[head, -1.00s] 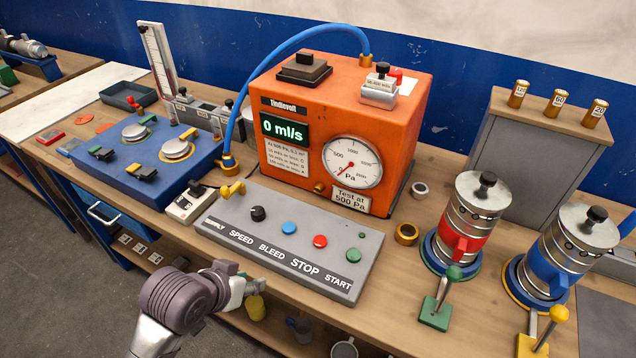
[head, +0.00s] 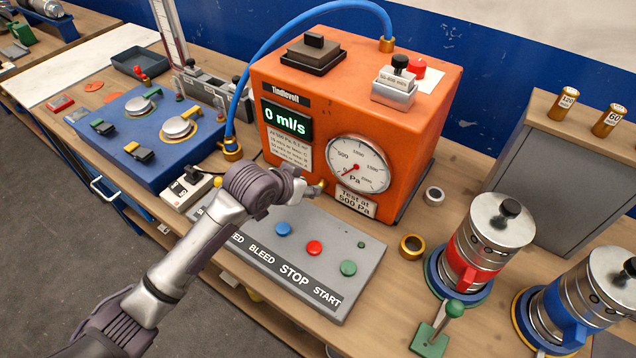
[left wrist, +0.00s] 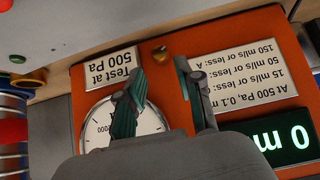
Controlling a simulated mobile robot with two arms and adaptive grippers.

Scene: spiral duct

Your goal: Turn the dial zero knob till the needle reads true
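The orange tester box (head: 420,110) stands on the bench with a round white dial (head: 358,163) marked in Pa. Its red needle points to the lower left, near 0; I cannot tell the exact reading. A small brass knob (head: 320,186) sits on the box front, left of the "Test at 500 Pa" label. In the left wrist view the knob (left wrist: 159,53) shows just beyond and between my left gripper's (left wrist: 161,70) fingers, which are apart and empty. One finger covers part of the dial (left wrist: 97,128) there. My right gripper is in neither view.
A grey control panel (head: 335,285) with coloured buttons lies below my left arm. A blue hose (head: 272,55) arches from the box top to a brass fitting. Metal canisters (head: 490,240) stand at the right, and a blue unit (head: 150,150) at the left.

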